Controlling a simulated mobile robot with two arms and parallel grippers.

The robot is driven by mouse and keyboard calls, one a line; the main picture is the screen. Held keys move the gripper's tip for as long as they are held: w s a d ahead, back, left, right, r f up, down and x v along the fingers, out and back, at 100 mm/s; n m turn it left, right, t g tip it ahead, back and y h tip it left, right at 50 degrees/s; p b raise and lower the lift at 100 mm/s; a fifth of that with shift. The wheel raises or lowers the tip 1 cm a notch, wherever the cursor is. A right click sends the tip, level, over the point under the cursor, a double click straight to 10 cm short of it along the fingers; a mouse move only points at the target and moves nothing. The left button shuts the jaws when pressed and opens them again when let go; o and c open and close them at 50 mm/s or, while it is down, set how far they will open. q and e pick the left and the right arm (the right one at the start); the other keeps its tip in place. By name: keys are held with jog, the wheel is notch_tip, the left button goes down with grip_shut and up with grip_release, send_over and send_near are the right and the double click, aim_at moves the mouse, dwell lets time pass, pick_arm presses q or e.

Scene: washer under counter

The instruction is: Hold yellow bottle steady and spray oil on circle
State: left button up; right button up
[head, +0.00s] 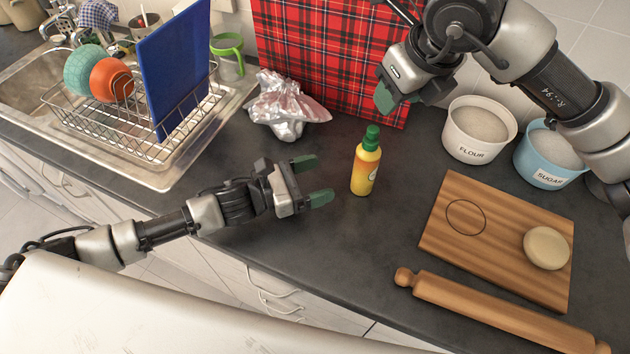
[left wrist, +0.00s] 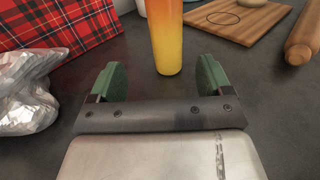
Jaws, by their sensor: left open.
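The yellow bottle (head: 366,168) with a green cap stands upright on the dark counter. Its lower part shows in the left wrist view (left wrist: 166,45), just beyond my left fingertips. My left gripper (head: 318,180) is open and empty, low over the counter to the left of the bottle and apart from it. My right gripper (head: 385,95) is raised above the counter, beyond the bottle; its green fingertip shows, but its opening is hidden. The drawn circle (head: 466,217) is on the left part of the wooden board (head: 447,245) and looks bare.
A ball of dough (head: 546,247) lies on the board. A rolling pin (head: 490,312) lies in front of it. Flour (head: 466,150) and sugar (head: 545,172) tubs stand behind. Crumpled foil (head: 287,108) and a dish rack (head: 130,125) are to the left. Counter around the bottle is clear.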

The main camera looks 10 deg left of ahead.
aim_at(355, 173)
pick_arm(q)
jog(key=shift+s+d+f, duration=0.15)
jog(key=shift+s+f, duration=0.05)
jog(key=shift+s, duration=0.05)
jog(key=shift+d, duration=0.25)
jog(key=x, duration=1)
jog(key=shift+d, duration=0.15)
jog(key=c, duration=1.1)
pick_arm(e)
grip_shut()
dwell(0.4)
